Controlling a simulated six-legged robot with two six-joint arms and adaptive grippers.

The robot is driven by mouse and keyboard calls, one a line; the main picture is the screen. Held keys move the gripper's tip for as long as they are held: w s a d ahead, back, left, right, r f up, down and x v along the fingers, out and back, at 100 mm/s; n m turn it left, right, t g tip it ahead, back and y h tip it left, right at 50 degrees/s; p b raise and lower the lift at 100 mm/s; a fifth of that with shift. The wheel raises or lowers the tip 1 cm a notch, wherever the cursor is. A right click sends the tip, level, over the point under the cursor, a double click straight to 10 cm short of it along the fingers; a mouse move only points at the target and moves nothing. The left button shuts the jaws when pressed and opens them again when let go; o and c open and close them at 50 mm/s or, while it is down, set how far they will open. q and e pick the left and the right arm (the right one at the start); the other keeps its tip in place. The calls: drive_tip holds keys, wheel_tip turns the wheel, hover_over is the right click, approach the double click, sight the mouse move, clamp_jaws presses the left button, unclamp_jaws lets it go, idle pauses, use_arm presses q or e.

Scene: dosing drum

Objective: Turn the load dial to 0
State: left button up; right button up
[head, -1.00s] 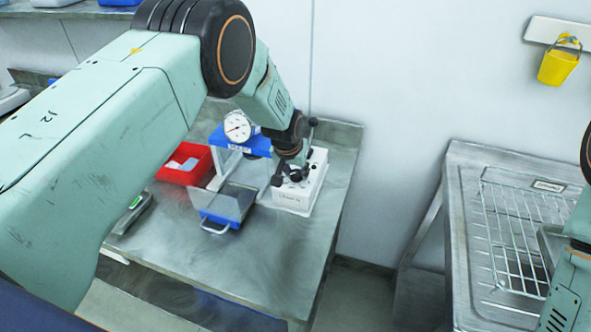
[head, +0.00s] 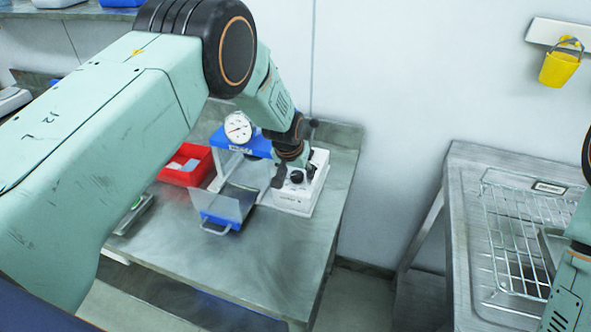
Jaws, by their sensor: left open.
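A white control box (head: 293,204) stands on the metal table, with a black round knob (head: 297,177) on its top that may be the load dial. A white round gauge (head: 238,128) with a thin needle sits on the blue-topped stand (head: 258,147) left of it; its marks are too small to read. My left gripper (head: 293,174) is open, pointing down over the box, with its fingers close around or beside the knob. I cannot tell whether they touch it. The gripper partly hides the box top. Of my right arm only links show at the right edge.
A clear-walled tray with a blue base (head: 222,218) and a red bin (head: 184,166) stand left of the box. The front of the table (head: 270,265) is clear. A metal sink with a wire rack (head: 515,235) is at the right, and a yellow bucket (head: 558,68) hangs on the wall.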

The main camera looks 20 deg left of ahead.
use_arm(q)
drive_tip(key=v, duration=1.2)
drive_tip(key=shift+f, duration=0.1)
drive_tip(key=shift+m, duration=0.6)
drive_tip(key=p+x, duration=0.3)
drive_tip(key=x, duration=0.7)
drive_tip(key=shift+w+f+p, duration=0.2)
drive_tip(key=shift+f+p, duration=0.1)
drive_tip(key=shift+f, duration=0.05)
drive_tip(key=shift+w+f, duration=0.25)
drive_tip(key=shift+f, duration=0.3)
drive_tip(key=shift+s+r, duration=0.1)
